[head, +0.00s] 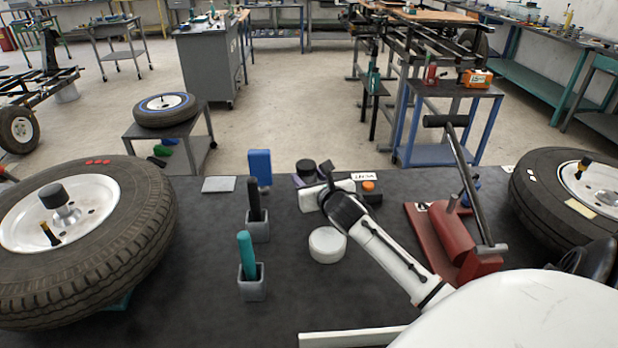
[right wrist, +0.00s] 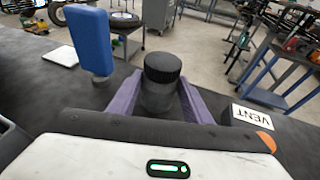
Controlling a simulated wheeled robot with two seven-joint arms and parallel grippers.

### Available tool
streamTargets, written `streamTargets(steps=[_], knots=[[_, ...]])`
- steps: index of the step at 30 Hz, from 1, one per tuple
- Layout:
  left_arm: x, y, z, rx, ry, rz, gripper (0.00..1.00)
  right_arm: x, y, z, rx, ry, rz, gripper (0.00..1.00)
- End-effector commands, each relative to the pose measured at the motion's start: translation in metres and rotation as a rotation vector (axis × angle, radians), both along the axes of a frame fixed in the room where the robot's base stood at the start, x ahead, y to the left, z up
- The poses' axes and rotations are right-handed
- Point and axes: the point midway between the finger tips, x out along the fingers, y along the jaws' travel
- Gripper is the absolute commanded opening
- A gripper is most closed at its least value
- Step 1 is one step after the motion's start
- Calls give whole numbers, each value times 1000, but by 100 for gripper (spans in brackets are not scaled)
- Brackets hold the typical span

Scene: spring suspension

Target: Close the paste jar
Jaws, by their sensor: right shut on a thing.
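A small dark jar with a ribbed black lid (right wrist: 162,68) stands at the far edge of the dark bench. Its grey lower body (right wrist: 158,99) is between the purple fingers of my right gripper (right wrist: 160,104), which is shut on it. In the head view the lid (head: 306,167) shows beyond my right gripper (head: 306,181), partly hidden by the wrist. The lid sits upright on the body; I cannot tell how tightly. A white round tub or lid (head: 327,245) lies on the bench nearer me. My left gripper is out of view.
A blue block (head: 260,167), two grey holders with a black stick (head: 255,200) and a teal stick (head: 246,255) stand left. A red tool (head: 470,235) and tyres (head: 88,262) flank the bench.

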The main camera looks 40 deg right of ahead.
Motion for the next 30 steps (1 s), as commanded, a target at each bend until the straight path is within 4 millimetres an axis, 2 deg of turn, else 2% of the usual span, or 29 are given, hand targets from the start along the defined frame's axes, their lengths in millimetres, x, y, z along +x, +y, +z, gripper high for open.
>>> streamTargets(steps=[9, 10, 13, 24, 30], knots=[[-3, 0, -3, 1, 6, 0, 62, 0, 0, -2, -2, -1, 2, 0], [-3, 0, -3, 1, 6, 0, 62, 0, 0, -3, -1, -1, 0, 48], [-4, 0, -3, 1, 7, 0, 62, 0, 0, -2, -1, 0, 0, 64], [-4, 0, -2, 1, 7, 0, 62, -1, 0, 1, 1, 0, 0, 64], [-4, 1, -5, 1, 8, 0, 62, -24, 11, 7, -2, 1, 2, 64]])
